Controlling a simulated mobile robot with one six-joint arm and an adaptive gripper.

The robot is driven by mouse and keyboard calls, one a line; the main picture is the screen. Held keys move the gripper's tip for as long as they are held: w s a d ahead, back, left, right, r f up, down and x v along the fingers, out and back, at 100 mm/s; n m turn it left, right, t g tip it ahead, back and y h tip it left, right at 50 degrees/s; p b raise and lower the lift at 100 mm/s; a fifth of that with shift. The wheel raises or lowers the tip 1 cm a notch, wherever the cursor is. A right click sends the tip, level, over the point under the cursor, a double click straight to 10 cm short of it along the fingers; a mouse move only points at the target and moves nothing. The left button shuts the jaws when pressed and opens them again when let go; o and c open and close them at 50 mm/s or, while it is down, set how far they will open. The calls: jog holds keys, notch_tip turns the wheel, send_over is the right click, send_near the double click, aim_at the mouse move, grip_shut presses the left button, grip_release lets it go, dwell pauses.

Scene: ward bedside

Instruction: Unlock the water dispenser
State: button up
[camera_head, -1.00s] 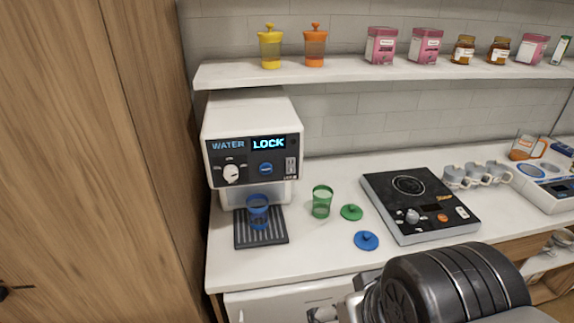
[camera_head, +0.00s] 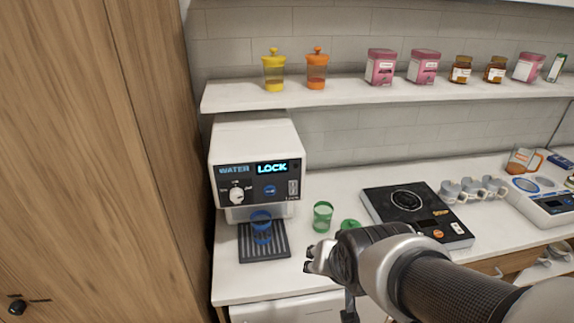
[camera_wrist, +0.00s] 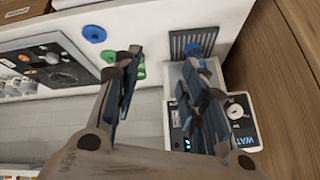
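The white water dispenser (camera_head: 255,140) stands at the left of the counter and its display (camera_head: 272,168) reads LOCK. Its front panel has a white dial (camera_head: 236,195), a blue round button (camera_head: 270,190) and a small control (camera_head: 293,188) with a tiny label at the right. A blue cup (camera_head: 261,222) stands on the drip tray (camera_head: 280,250) below. My gripper (camera_head: 312,263) is in front of the counter, right of and below the panel, touching nothing visible. In the wrist view my gripper (camera_wrist: 163,70) has its fingers apart and empty; the right finger partly hides the dispenser (camera_wrist: 172,82).
A green cup (camera_head: 322,216) and green lid (camera_head: 349,224) stand right of the dispenser. A blue lid (camera_wrist: 94,33) shows in the wrist view. A black cooktop (camera_head: 415,215) and several mugs are farther right. A shelf (camera_head: 350,92) runs above; a wooden cabinet (camera_head: 90,160) is at the left.

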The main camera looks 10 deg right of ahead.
jog(key=w+m+t+p, duration=0.1)
jog(key=w+m+p, duration=0.1)
jog(key=w+p, duration=0.1)
jog(key=w+m+t+p, duration=0.1)
jog(key=w+m+p, duration=0.1)
jog(key=w+p, duration=0.1)
jog(key=w+m+t+p, duration=0.1)
jog(key=w+p, duration=0.2)
jog(key=w, duration=0.2)
jog(key=shift+r+m, duration=0.2)
jog(key=shift+m, duration=0.2)
jog(key=c, duration=0.8)
jog(key=w+m+t+p, duration=0.1)
jog(key=p, duration=0.2)
jog(key=shift+w+a+f+m, duration=0.1)
jog(key=shift+w+m, duration=0.1)
jog(key=shift+m, duration=0.2)
grip_shut()
jog(key=shift+s+a+r+m+t+p, duration=0.1)
jog(key=shift+s+r+m+t+p, duration=0.2)
jog(key=shift+s+m+t+p, duration=1.05)
jog(key=shift+a+r+m+t+p, duration=0.1)
jog(key=shift+r+m+p, duration=0.2)
jog(key=shift+m+p, duration=1.15)
jog(key=shift+s+r+m+t+p, duration=0.35)
jog(key=shift+s+t+p, duration=0.3)
jog(key=shift+p, duration=1.75)
